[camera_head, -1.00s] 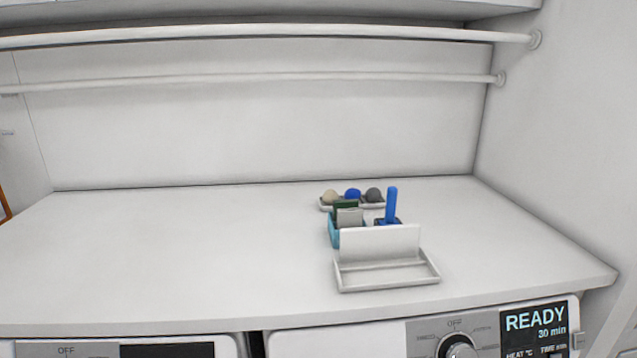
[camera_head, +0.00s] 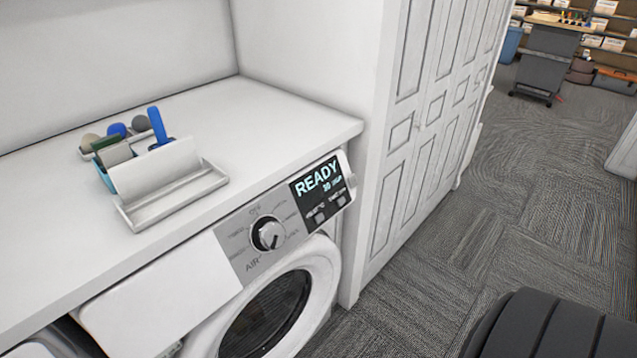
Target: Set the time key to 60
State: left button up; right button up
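Two small grey keys sit under that text: the right one, the time key (camera_head: 341,201), and the left one, the heat key (camera_head: 319,217). Their labels are too small to read clearly. A round dial (camera_head: 268,234) is left of the display, with AIR printed below it. Neither of my grippers is in view.
A white tray (camera_head: 150,218) with an upright white panel, a blue-handled brush (camera_head: 158,127) and several small items stand on the counter. White panelled doors (camera_head: 425,120) rise right of the dryer. Grey carpet (camera_head: 520,225) lies open at right. A dark cart (camera_head: 548,60) stands far back.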

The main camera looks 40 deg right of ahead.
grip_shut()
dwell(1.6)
